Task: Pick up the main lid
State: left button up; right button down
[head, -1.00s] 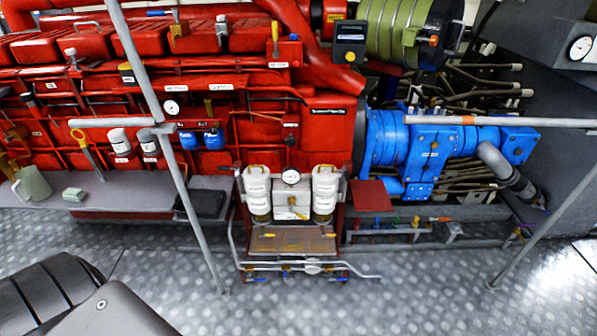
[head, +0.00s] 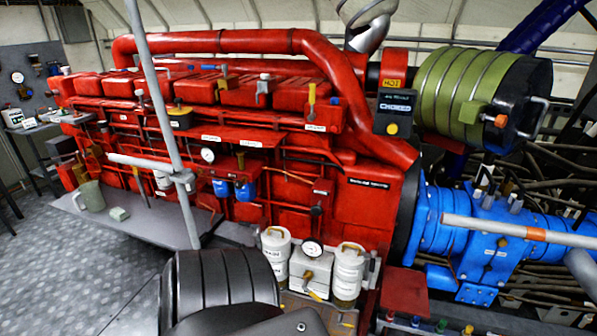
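No part is marked as the main lid, so I cannot tell which one it is. A row of red box-shaped covers (head: 240,93) runs along the top of the red engine (head: 270,205). At the upper right, a green ribbed cylinder (head: 450,85) has a black end cap (head: 520,105) with a grey handle. Two white canisters (head: 347,268) with gold handles on top stand at the front of the engine, one on each side of a gauge. Neither gripper is in view.
A grey post and rail (head: 150,80) stand in front of the engine. A mug (head: 90,196) and a small pale block (head: 119,214) sit on the grey ledge (head: 150,226). A blue machine (head: 480,235) lies at the right. Open floor (head: 70,285) shows at the lower left.

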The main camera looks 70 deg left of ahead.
aim_at(275, 241)
jog(key=u, duration=0.45)
jog(key=i, duration=0.65)
jog(key=u, duration=0.7)
